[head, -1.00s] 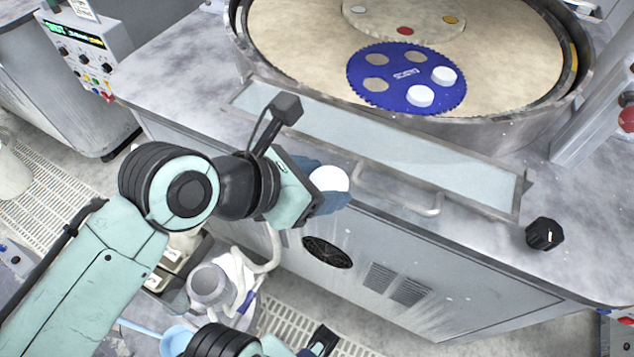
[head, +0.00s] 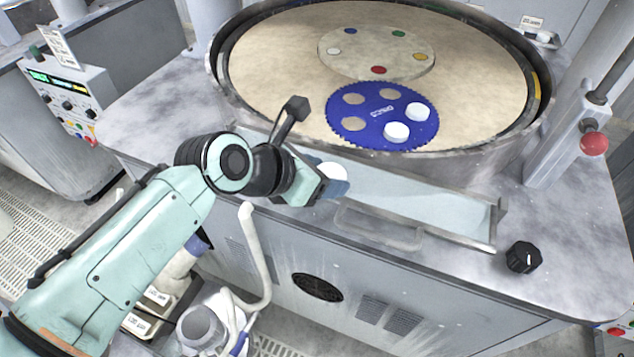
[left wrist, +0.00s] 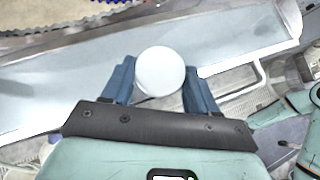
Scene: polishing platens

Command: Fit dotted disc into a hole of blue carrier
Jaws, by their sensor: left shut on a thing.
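The blue carrier (head: 372,130) is a toothed disc lying on the beige platen. It has white discs at two of its holes, at its right (head: 418,111) and front (head: 396,132). Three other holes, at its left and back, show the beige surface. My left gripper (head: 334,182) is shut on a white disc (head: 331,171), held in front of the carrier near the machine's front trough. In the left wrist view the disc (left wrist: 160,70) sits between the two blue fingers; no dots can be made out. My right gripper is not in view.
The round platen (head: 270,85) has a raised metal rim between my left gripper and the carrier. A centre plate (head: 370,55) with coloured spots lies behind the carrier. A handle (head: 380,237), a black knob (head: 523,257) and a red knob (head: 593,144) are nearby.

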